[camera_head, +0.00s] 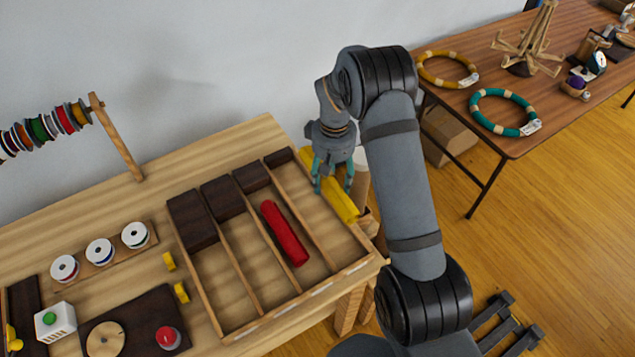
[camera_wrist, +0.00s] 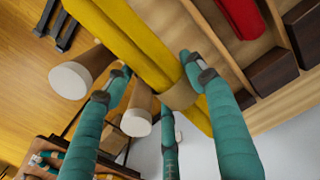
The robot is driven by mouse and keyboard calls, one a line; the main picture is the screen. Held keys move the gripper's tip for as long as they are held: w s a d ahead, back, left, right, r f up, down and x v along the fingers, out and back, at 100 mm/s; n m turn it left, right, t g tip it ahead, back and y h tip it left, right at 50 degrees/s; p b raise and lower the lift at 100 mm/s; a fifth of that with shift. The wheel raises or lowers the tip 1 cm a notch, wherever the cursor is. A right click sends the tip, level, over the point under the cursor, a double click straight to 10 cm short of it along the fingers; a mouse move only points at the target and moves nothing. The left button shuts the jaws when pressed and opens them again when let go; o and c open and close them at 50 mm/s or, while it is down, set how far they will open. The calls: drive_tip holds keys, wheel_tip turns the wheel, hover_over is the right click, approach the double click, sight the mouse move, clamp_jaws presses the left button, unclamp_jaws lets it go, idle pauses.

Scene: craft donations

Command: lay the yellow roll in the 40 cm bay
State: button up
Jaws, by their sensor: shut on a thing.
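The yellow roll (camera_head: 345,206) is long and has a tan band (camera_wrist: 180,95) around it in the wrist view. My gripper (camera_head: 333,188) is shut on it, with teal fingers on either side near the band. The roll lies along the outer right side of the divided wooden tray (camera_head: 318,292), roughly parallel to its bays; its height above the table is unclear. The tray has several long bays with dark blocks of differing length at their far ends. The rightmost bay (camera_head: 303,215) is empty and has the shortest block (camera_head: 278,157). Bay lengths are not readable.
A red roll (camera_head: 284,233) lies in the bay left of the rightmost one. Tan rolls with pale ends (camera_wrist: 75,76) stand close beside the yellow roll. White spools (camera_head: 100,251) and a dark board (camera_head: 130,318) are left of the tray. A second table holds rings (camera_head: 503,92).

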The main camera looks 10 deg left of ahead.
sight(317, 210)
drive_tip(key=shift+n, duration=0.4)
drive_tip(key=shift+s+a+f+b, duration=0.2)
drive_tip(key=shift+a+f+b, duration=0.6)
drive_tip(key=shift+f, duration=0.9)
drive_tip(key=shift+s+a+f+b, duration=0.25)
drive_tip(key=shift+a+f+b, duration=0.2)
drive_tip(key=shift+f+b, duration=0.95)
drive_tip(key=shift+s+a+f+b, duration=0.2)
drive_tip(key=shift+a+f+b, duration=0.45)
drive_tip(key=shift+f, duration=1.3)
drive_tip(key=o, duration=1.3)
wheel_tip(317, 210, up, 12)
drive_tip(key=shift+r, duration=0.1)
